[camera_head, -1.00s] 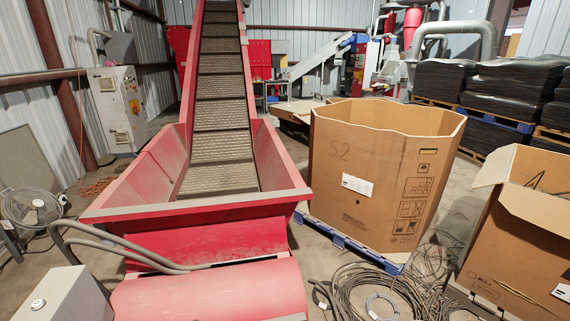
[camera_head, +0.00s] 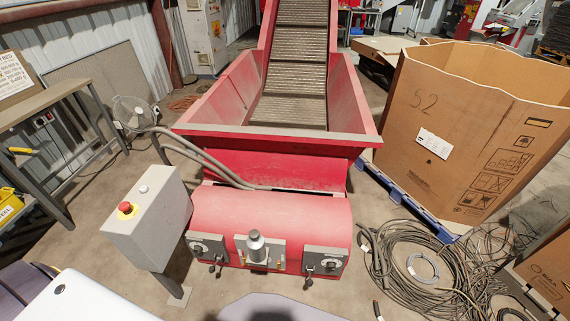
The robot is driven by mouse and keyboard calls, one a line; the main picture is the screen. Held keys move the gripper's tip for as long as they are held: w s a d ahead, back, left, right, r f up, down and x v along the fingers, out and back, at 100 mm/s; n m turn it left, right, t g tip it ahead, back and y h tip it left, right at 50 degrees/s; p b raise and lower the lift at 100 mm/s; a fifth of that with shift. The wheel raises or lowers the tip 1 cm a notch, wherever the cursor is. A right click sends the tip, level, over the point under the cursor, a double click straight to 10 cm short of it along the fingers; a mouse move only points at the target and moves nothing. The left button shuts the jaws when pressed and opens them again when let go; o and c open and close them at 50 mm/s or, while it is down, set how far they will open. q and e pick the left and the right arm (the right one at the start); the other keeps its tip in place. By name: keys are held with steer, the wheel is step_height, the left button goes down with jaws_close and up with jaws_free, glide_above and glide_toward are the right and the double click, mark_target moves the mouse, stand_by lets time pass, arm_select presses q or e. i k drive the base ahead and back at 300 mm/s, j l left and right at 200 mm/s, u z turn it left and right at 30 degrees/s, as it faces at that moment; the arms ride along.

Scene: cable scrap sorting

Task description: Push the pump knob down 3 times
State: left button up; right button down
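A small grey cylinder with a rounded silver knob (camera_head: 255,240) on top stands upright at the front of the red machine. It looks like the pump and its knob, and the knob's height is too small to judge. Grey plates with black levers flank it, one to the left (camera_head: 208,247) and one to the right (camera_head: 325,262). Neither of my grippers shows in the head view, and nothing is touching the knob.
A grey control box (camera_head: 150,212) with a red button (camera_head: 127,209) stands on a post left of the machine (camera_head: 270,215). Coiled cables (camera_head: 425,265) lie on the floor at right, near a large cardboard box (camera_head: 450,130). A workbench (camera_head: 60,100) stands at far left.

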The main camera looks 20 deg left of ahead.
mark_target(254, 233)
steer(key=j+u, duration=0.15)
steer(key=u, duration=0.3)
steer(key=i+u, duration=0.15)
steer(key=u, duration=0.3)
